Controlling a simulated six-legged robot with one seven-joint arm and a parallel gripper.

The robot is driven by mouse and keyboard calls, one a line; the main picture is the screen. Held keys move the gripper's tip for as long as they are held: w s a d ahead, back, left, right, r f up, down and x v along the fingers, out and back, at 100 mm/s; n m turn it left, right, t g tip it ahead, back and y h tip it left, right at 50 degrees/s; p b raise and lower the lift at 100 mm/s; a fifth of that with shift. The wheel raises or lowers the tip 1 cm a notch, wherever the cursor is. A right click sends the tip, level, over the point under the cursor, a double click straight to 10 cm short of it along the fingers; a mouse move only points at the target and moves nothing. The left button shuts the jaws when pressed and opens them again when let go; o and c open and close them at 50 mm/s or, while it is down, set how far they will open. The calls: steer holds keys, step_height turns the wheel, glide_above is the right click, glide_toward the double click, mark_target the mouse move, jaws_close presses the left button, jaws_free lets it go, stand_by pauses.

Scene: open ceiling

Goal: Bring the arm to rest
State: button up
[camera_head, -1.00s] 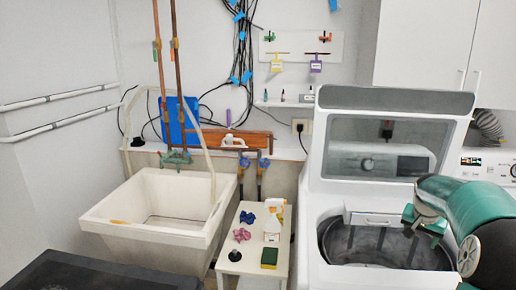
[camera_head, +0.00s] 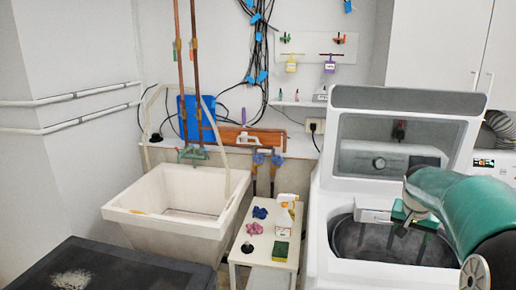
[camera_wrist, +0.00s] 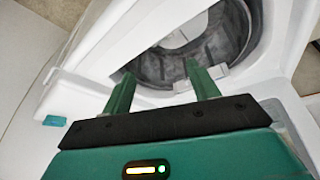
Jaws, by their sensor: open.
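My gripper (camera_wrist: 160,92) shows in the wrist view with its two green fingers apart and nothing between them. It points toward the open drum of the white top-loading washing machine (camera_wrist: 85,97). In the head view my green arm comes in from the right, and the gripper (camera_head: 399,216) is in front of the washer's opening (camera_head: 345,250). The fingertips are partly hidden there by the wrist. I cannot tell the exact height of the gripper above the opening. The washer's lid (camera_head: 402,97) stands raised.
A white utility sink (camera_head: 120,213) is further left. A dark surface (camera_head: 130,265) fills the lower left.

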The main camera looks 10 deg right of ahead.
steer(key=s+a+r+n+t, duration=0.1)
steer(key=s+a+r+n, duration=0.15)
steer(key=a, duration=0.65)
steer(key=s+a+r+n, duration=0.15)
steer(key=s+a, duration=0.25)
steer(key=a, duration=0.5)
steer(key=s+a+f+n+y, duration=0.1)
steer(key=s+a+n, duration=0.1)
steer(key=s+a, duration=0.5)
steer(key=s+a+f+n+t+y, duration=0.1)
steer(key=s+a+n+y, duration=0.1)
steer(key=s+a, duration=0.5)
steer(key=shift+s+f+n+y, duration=0.3)
steer(key=shift+s+f, duration=0.1)
steer(key=shift+s, duration=0.6)
steer(key=shift+a, duration=0.1)
